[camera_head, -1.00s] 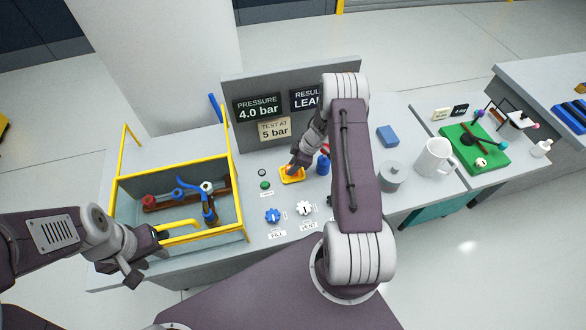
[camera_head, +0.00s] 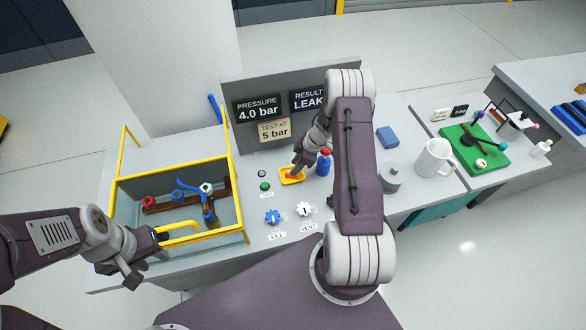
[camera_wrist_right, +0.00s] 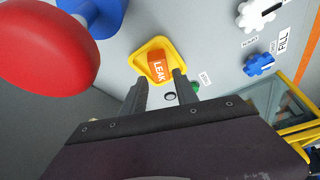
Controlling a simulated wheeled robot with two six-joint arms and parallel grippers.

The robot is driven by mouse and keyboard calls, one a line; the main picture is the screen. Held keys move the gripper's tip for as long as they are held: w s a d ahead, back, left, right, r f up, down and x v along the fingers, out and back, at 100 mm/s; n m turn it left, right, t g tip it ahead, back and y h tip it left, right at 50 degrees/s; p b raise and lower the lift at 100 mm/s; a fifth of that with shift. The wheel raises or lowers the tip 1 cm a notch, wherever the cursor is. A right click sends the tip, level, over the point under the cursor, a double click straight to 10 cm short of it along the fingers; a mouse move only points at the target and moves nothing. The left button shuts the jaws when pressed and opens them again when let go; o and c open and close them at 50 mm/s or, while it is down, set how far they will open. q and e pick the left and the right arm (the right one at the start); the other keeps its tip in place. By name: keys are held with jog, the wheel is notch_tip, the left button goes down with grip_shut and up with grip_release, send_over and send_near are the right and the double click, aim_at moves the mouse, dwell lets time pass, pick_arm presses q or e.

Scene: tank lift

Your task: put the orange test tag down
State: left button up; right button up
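The orange test tag (camera_wrist_right: 158,67), marked LEAK, lies in a small yellow tray (camera_wrist_right: 171,42) on the bench. In the head view the tag (camera_head: 292,174) shows as a small orange patch in the tray (camera_head: 287,182). My right gripper (camera_wrist_right: 159,80) is open just over it, its fingertips apart on either side of the tag's near end, with gaps visible. My left gripper (camera_head: 158,236) is at the yellow handle (camera_head: 182,224) on the front of the tank; whether its fingers are closed round the handle is unclear.
Blue FILL (camera_head: 272,217) and white VENT (camera_head: 304,209) knobs are in front. The tank (camera_head: 229,205) with yellow rails is left. The panel (camera_head: 300,75) reads 4.0 bar and LEAK.

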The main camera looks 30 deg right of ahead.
jog(key=v, duration=0.9)
jog(key=w+a+r+m+t+h, duration=0.35)
jog(key=w+r, duration=0.25)
jog(key=r, duration=0.3)
jog(key=s+a+m+g, duration=0.2)
jog(key=s+a, duration=0.3)
jog(key=s, duration=0.6)
jog(key=s+a+r+m+g, duration=0.1)
jog(key=s+a+m+g, duration=0.2)
jog(key=s, duration=0.7)
jog(key=a+m, duration=0.2)
jog(key=a, duration=0.1)
jog(key=shift+s+a, duration=0.35)
jog(key=shift+s, duration=0.05)
